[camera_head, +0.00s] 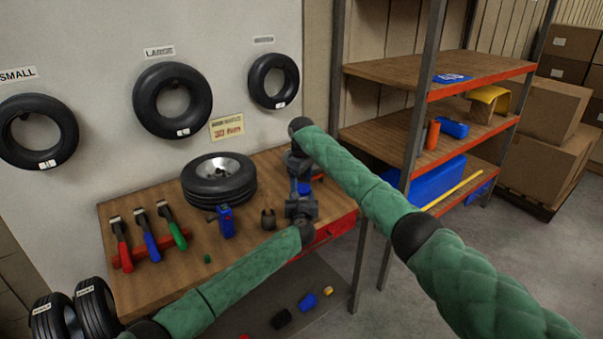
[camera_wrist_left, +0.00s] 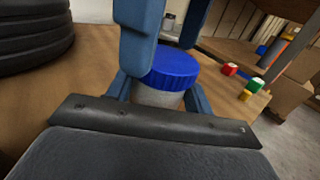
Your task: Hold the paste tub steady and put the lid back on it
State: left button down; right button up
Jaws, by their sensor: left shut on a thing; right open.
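The paste tub (camera_wrist_left: 157,97) is a pale grey container standing upright on the bench, seen in the left wrist view. The blue ribbed lid (camera_wrist_left: 172,66) lies on top of it and looks level; I cannot tell whether it is fully seated. In the head view the lid (camera_head: 304,188) shows as a small blue patch between my grippers, and the tub is mostly hidden. My left gripper (camera_head: 302,207) is shut on the tub, one finger each side. My right gripper (camera_head: 299,172) is open above, its fingers (camera_wrist_left: 172,45) apart near the lid, seemingly not gripping it.
The wooden bench (camera_head: 150,280) also holds a tyre (camera_head: 219,180), a blue device (camera_head: 226,222), a dark ring-shaped piece (camera_head: 268,220) and a rack of coloured-handled tools (camera_head: 150,245). Small coloured blocks (camera_wrist_left: 246,85) lie near its right edge. A shelf unit (camera_head: 430,90) stands close on the right.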

jog(key=shift+f, duration=0.75)
jog(key=c, duration=1)
jog(key=shift+m, duration=0.7)
jog(key=o, duration=1.1)
jog(key=shift+o, duration=0.2)
notch_tip(320, 180, up, 12)
